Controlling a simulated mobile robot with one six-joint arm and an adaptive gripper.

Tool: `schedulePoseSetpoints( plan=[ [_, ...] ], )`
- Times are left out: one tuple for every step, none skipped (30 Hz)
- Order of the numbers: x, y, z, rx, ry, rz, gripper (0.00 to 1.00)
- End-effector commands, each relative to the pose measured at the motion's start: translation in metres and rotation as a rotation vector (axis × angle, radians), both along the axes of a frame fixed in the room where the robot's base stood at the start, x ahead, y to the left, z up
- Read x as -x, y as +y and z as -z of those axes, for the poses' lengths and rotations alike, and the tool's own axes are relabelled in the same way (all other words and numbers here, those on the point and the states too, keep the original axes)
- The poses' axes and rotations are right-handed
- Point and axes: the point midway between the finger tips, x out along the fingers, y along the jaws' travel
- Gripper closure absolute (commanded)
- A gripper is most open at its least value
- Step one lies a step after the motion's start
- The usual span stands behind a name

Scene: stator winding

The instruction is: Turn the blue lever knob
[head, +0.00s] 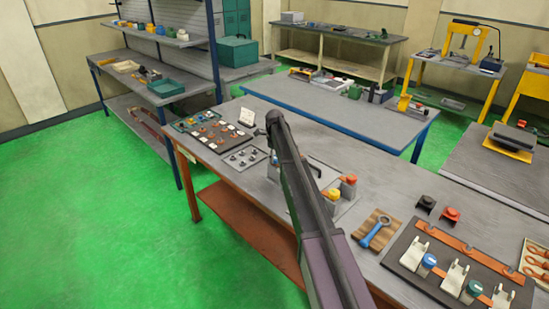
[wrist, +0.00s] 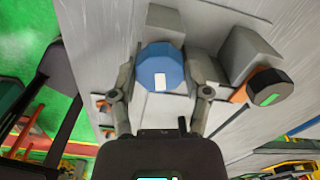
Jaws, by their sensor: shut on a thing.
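The blue knob (wrist: 160,62) is faceted, with a white mark on its face, and sits against a grey block (wrist: 176,18) in the wrist view. My gripper (wrist: 166,78) has one finger on each side of the knob and is shut on it. The lower part of the knob's mounting is hidden by the knob and the fingers. In the head view my arm covers the spot, so the blue knob and the fingertips do not show clearly there.
In the head view, a yellow knob (head: 333,194) and an orange-red knob (head: 349,179) stand just right of my arm. A blue wrench (head: 376,234) lies on a wooden board nearby.

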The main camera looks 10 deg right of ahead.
Motion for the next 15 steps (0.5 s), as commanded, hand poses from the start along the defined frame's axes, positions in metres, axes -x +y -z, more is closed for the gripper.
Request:
schedulePoseSetpoints(
  plan=[
    [0.0012, -0.0001, 0.0004, 0.000, 0.002, -0.042, 0.85],
    [0.0013, 0.0000, 0.0004, 0.000, 0.002, -0.068, 0.85],
    [0.0013, 0.0000, 0.0005, 0.000, 0.002, -0.105, 0.85],
    [0.0014, 0.0001, 0.0005, 0.000, 0.002, -0.133, 0.85],
    [0.0014, 0.0001, 0.0005, 0.000, 0.002, -0.161, 0.85],
    [0.0014, 0.0001, 0.0005, 0.000, 0.002, -0.200, 0.85],
    [0.0015, 0.0000, 0.0005, -0.001, 0.003, -0.228, 0.85],
    [0.0016, 0.0001, 0.0005, -0.001, 0.003, -0.256, 0.85],
    [0.0017, 0.0002, 0.0005, -0.001, 0.003, -0.295, 0.85],
    [0.0016, 0.0002, 0.0005, -0.001, 0.003, -0.323, 0.85],
    [0.0017, 0.0002, 0.0006, 0.000, 0.003, -0.352, 0.85],
    [0.0018, 0.0003, 0.0006, 0.000, 0.003, -0.390, 0.85],
    [0.0018, 0.0003, 0.0006, -0.001, 0.004, -0.418, 0.85],
    [0.0019, 0.0004, 0.0006, -0.001, 0.004, -0.447, 0.85],
    [0.0020, 0.0004, 0.0006, -0.001, 0.004, -0.485, 0.85]
  ],
)
